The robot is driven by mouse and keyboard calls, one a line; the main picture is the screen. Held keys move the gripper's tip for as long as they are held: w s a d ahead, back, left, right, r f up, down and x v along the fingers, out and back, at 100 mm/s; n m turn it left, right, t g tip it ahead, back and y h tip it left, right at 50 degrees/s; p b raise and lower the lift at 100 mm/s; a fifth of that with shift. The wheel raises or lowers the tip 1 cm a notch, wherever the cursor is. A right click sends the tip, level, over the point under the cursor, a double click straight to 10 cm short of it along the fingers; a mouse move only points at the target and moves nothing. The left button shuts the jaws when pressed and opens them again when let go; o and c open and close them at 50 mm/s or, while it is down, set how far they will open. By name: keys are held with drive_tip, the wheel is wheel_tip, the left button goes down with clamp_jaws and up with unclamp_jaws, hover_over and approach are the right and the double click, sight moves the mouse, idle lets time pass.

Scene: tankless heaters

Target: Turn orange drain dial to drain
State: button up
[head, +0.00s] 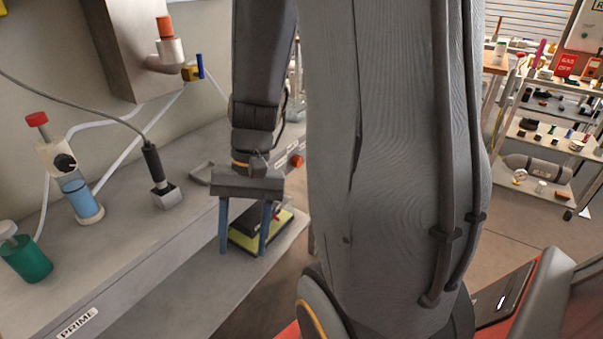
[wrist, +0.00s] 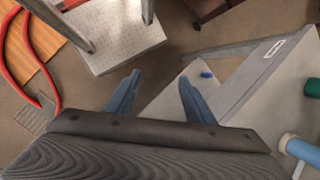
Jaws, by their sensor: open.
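No dial clearly marked drain can be read in either view. An orange cylindrical knob (head: 166,27) tops a pale fitting under the steel heater casing at the upper left of the head view. A small orange-red round part (head: 297,160) shows past my gripper, beside my arm; I cannot tell which one is the drain dial. My gripper (head: 243,250) is open and empty, its blue fingers pointing down in front of the bench. In the wrist view my gripper (wrist: 159,77) has nothing between its fingers. It is well apart from the orange knob.
A grey bench (head: 110,265) with a PRIME label runs along the left. On it stand a red-topped filter (head: 75,190), a green canister (head: 25,258) and a black-handled tool (head: 158,178). A yellow-and-black box (head: 280,222) lies behind my fingers. My arm hides the middle.

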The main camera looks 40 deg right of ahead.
drive_tip(key=w+d+f+m+t+y+b, duration=0.2)
drive_tip(key=w+d+f+m+y+b, duration=0.1)
drive_tip(key=w+f+m+y+b, duration=0.3)
drive_tip(key=m+t+h+b, duration=0.6)
drive_tip(key=m+t+b, duration=0.3)
drive_tip(key=m+t, duration=0.85)
approach(300, 164)
drive_tip(key=w, duration=0.1)
drive_tip(key=x, duration=0.7)
drive_tip(key=shift+w+a+b, duration=0.1)
drive_tip(key=shift+w+b, duration=0.25)
drive_tip(key=shift+b, duration=0.05)
drive_tip(key=c, duration=1.1)
